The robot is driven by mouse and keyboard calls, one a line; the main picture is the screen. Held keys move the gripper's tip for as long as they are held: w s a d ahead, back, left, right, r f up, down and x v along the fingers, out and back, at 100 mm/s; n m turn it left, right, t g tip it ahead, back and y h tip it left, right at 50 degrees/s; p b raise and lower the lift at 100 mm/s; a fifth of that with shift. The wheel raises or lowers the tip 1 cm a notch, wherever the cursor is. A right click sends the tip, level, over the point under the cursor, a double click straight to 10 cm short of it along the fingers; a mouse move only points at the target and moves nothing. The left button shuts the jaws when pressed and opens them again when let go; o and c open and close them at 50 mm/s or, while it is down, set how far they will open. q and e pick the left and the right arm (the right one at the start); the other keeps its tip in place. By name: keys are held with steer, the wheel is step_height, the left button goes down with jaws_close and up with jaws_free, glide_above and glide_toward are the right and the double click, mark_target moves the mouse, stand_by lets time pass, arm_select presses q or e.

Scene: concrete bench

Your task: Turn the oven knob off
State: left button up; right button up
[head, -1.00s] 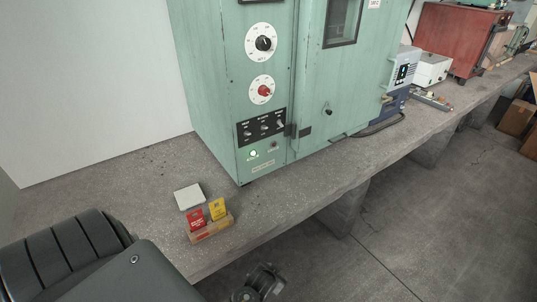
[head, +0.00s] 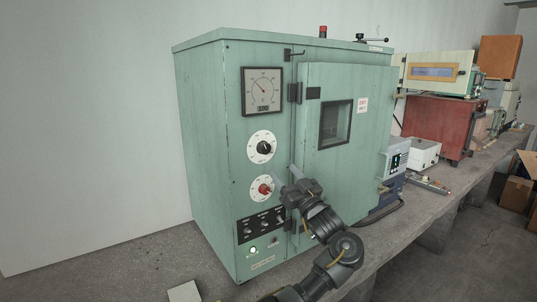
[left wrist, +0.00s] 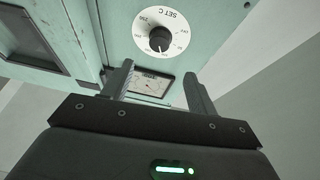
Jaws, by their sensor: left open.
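The green oven (head: 209,150) stands on the bench. Its front has a black knob (head: 264,148) on a white dial and, below, a red knob (head: 264,189) on another white dial. The black knob, labelled SET C, also shows in the left wrist view (left wrist: 160,38), with a white mark on it. My left gripper (head: 286,176) is open and empty, just right of the dials and in front of the oven, close to the red knob in the picture. Its two fingers show in the left wrist view (left wrist: 158,78), apart from the black knob. My right gripper is out of view.
A square gauge (head: 263,91) sits above the dials. Below them are a switch panel (head: 261,223) and a lit green lamp (head: 253,250). The oven door (head: 377,105) is closed beside my arm. A red box (head: 434,122) stands farther right.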

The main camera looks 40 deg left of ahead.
mark_target(266, 149)
arm_select(q)
steer(key=p+x, duration=0.4)
steer(key=x, duration=0.6)
steer(key=shift+w+a, duration=0.2)
steer(key=shift+a, duration=0.2)
